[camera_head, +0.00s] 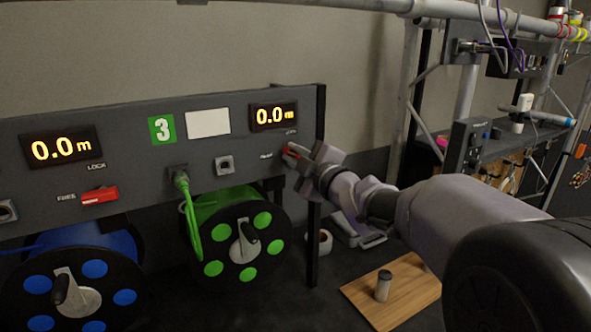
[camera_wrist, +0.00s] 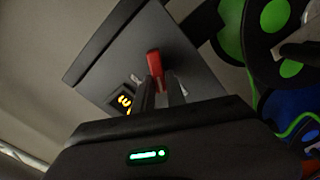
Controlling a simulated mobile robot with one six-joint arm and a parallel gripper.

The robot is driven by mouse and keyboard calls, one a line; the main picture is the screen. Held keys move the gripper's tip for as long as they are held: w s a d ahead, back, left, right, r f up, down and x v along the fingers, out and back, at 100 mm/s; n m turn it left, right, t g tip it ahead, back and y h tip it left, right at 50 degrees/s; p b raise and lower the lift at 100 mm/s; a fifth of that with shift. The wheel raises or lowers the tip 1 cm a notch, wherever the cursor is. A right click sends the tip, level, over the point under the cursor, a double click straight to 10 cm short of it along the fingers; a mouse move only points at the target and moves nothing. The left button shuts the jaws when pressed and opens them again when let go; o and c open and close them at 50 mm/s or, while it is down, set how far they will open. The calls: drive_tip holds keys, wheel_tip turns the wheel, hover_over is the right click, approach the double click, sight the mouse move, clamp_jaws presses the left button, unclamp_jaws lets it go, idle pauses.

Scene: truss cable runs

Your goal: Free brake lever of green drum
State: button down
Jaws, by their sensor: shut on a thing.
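The green drum (camera_head: 208,212) hangs below the dark panel (camera_head: 140,130), with a black flange, green spots and a crank; its flange also shows in the wrist view (camera_wrist: 246,45). Its red brake lever (camera_head: 291,157) is at the panel's right end, under a display reading 0.0 m. In the wrist view the red lever (camera_wrist: 154,62) sticks up between the fingertips. My gripper (camera_head: 300,160) is shut on the lever, and its fingers (camera_wrist: 160,88) hide the lever's lower part. The lever's exact angle is hard to tell in the head view.
A blue drum (camera_head: 98,238) with its own red lever (camera_head: 99,195) is at the left. A green cable (camera_head: 190,205) hangs from a socket in the panel. A wooden board with a metal cylinder (camera_head: 383,286) lies below my arm. Truss poles (camera_head: 408,95) and a shelf stand at the right.

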drive_tip(key=shift+a+f+n+b, duration=0.1)
drive_tip(key=shift+f+n+b, duration=0.15)
drive_tip(key=shift+n+b, duration=1.1)
drive_tip(key=shift+f+n+b, duration=0.25)
drive_tip(key=shift+n+b, duration=0.95)
drive_tip(key=shift+n, duration=0.25)
drive_tip(key=c, duration=1.4)
unclamp_jaws()
drive_tip(key=shift+o, duration=0.2)
drive_tip(key=p+v, duration=0.2)
drive_tip(key=v, duration=1.5)
drive_tip(key=shift+s, duration=0.25)
